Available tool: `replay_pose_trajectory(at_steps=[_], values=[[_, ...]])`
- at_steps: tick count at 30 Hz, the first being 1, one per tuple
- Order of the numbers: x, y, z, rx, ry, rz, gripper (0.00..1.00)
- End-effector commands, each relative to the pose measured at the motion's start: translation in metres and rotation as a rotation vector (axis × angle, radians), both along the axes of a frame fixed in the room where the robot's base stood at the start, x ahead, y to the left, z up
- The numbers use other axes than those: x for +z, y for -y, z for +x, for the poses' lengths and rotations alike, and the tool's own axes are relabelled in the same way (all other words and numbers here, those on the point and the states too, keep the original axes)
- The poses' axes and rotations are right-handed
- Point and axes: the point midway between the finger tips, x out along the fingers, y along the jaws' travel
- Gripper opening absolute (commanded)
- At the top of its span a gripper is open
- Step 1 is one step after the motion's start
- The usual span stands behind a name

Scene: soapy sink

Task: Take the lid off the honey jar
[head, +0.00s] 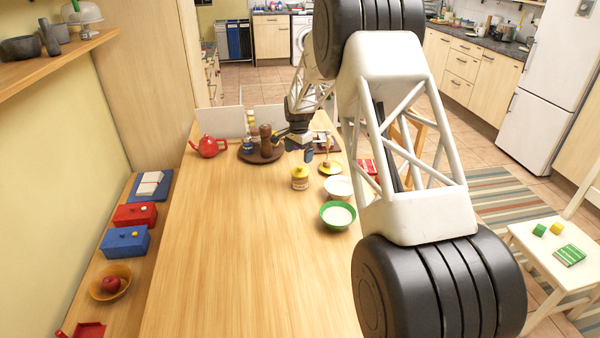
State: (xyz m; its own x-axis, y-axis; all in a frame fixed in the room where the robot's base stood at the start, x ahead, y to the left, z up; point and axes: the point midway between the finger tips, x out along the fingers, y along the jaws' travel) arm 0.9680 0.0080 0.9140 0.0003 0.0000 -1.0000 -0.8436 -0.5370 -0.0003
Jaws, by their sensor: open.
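The honey jar (299,183) stands upright on the wooden table, right of the table's middle. Its yellow lid (299,171) sits on top of it. My gripper (301,151) is open, with its dark fingers pointing down. In the picture it appears just above and beyond the lid, and no contact shows. The exact gap between fingers and lid is too small to tell. Nothing shows between the fingers.
A white bowl (338,181) and a green bowl (325,217) stand right of the jar. A small yellow dish (322,170) is close behind. A brown tray (273,157) with a pepper mill (266,141) and a red teapot (208,146) stand farther back. The front table is clear.

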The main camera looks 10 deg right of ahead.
Motion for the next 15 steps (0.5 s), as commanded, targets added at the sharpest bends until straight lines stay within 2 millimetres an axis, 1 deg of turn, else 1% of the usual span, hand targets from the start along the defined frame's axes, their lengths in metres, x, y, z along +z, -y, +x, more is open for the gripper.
replay_pose_trajectory(at_steps=[3, 6, 15], values=[[-0.011, 0.0, 0.0, 0.0, -0.001, 0.0, 1.0], [-0.017, 0.0, -0.001, 0.0, -0.001, 0.0, 1.0], [-0.019, 0.0, -0.001, 0.0, 0.0, 0.0, 1.0]])
